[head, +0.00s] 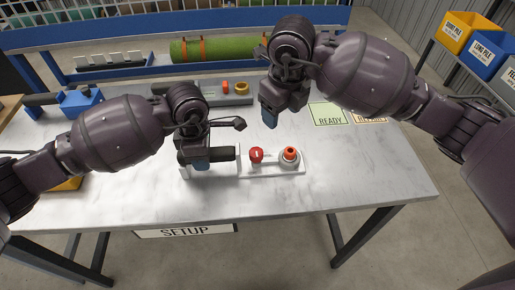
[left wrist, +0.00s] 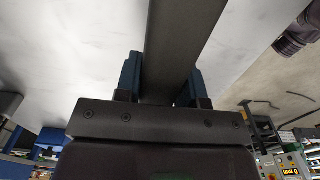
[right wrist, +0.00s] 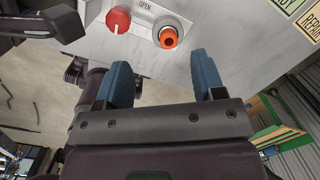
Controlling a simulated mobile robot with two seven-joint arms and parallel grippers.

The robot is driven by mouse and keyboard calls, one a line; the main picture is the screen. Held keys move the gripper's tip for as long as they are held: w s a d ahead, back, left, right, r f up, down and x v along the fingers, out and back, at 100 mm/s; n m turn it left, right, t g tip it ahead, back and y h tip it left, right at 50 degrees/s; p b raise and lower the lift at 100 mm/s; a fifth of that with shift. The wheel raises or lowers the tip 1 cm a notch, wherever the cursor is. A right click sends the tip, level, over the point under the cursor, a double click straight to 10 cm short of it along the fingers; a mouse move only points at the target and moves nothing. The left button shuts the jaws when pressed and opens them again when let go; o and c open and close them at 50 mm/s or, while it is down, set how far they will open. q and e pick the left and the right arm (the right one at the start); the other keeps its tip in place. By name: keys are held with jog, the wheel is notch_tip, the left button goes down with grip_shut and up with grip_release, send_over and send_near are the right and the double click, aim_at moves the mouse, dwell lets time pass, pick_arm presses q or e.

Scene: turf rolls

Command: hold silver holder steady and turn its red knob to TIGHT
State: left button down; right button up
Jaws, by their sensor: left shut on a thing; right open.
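The silver holder (head: 272,171) lies on the table, with a red knob (head: 256,155) and a grey collar with an orange-red centre (head: 290,154) on its plate. A dark bar (head: 226,153) extends from its left side. The right wrist view shows the red knob (right wrist: 118,20) and the holder's plate (right wrist: 145,14) with the word OPEN; a TIGHT mark cannot be made out. My left gripper (head: 197,163) is shut on the dark bar, which also shows between its fingers in the left wrist view (left wrist: 180,45). My right gripper (head: 270,117) is open and empty, above and behind the holder.
A green READY card (head: 327,115) and an orange-edged card (head: 368,117) lie behind right. A grey tool with an orange part and a yellow ring (head: 241,88) lies behind. A blue object (head: 80,100) stands at left. The table's front right (head: 350,185) is clear.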

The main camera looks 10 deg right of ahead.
aim_at(257, 151)
pick_arm(q)
jog(key=shift+s+f, duration=0.1)
jog(key=shift+f, duration=0.2)
pick_arm(e)
jog(key=a+f+n+g+y, duration=0.1)
jog(key=f+n, duration=0.2)
jog(key=n, duration=0.2)
jog(key=s+a+f+n+g+y, duration=0.1)
jog(key=a+f+n, duration=0.1)
jog(key=f+n, duration=0.2)
jog(key=a+f+n+g+y, duration=0.1)
jog(key=a+f+n, duration=0.1)
jog(key=f+n, duration=0.2)
jog(key=shift+s+a+n+y, duration=0.1)
jog(key=shift+s+n+y, duration=0.1)
jog(key=shift+n, duration=0.75)
jog(key=shift+s+a+n+y, duration=0.1)
jog(key=shift+n+y, duration=0.1)
jog(key=shift+n, duration=0.75)
